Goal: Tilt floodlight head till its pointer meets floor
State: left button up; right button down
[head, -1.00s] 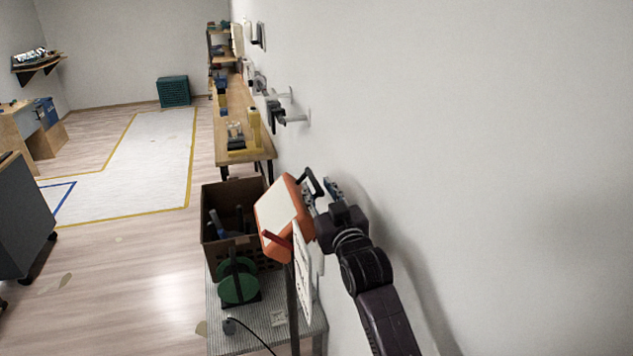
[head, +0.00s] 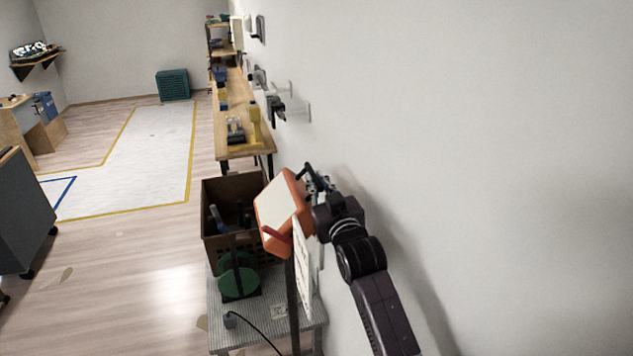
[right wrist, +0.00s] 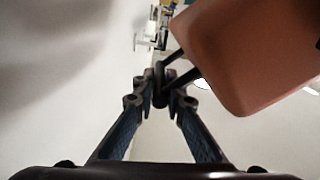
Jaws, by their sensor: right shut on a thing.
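The floodlight head (head: 277,205) is an orange housing with a pale front panel, tilted on a dark post (head: 292,300). A red pointer (head: 276,238) sticks out at its lower edge. A white plate (head: 303,270) with faint marks stands beside the post; I cannot read it. My right gripper (head: 318,183) is behind the head, near the wall. In the right wrist view, the gripper (right wrist: 161,88) is shut on the head's black handle (right wrist: 172,82), and the orange housing (right wrist: 245,55) fills the upper right. My left gripper is out of view.
The wall (head: 480,150) runs close along my right arm. A brown crate (head: 222,188) with tools and a green reel (head: 238,278) stand on a grey ribbed stand (head: 225,330). A long workbench (head: 240,152) lies beyond. Open floor (head: 120,265) is at the left.

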jog(key=shift+s+a+r+n+p, duration=0.2)
jog(key=shift+a+r+n+p, duration=0.25)
jog(key=shift+a+r+n, duration=0.3)
jog(key=shift+s+a+n, duration=0.2)
jog(key=shift+a+n, duration=0.2)
jog(key=shift+n, duration=0.35)
jog(key=c, duration=2)
grip_release()
jog(key=shift+o, duration=0.2)
jog(key=v, duration=1.2)
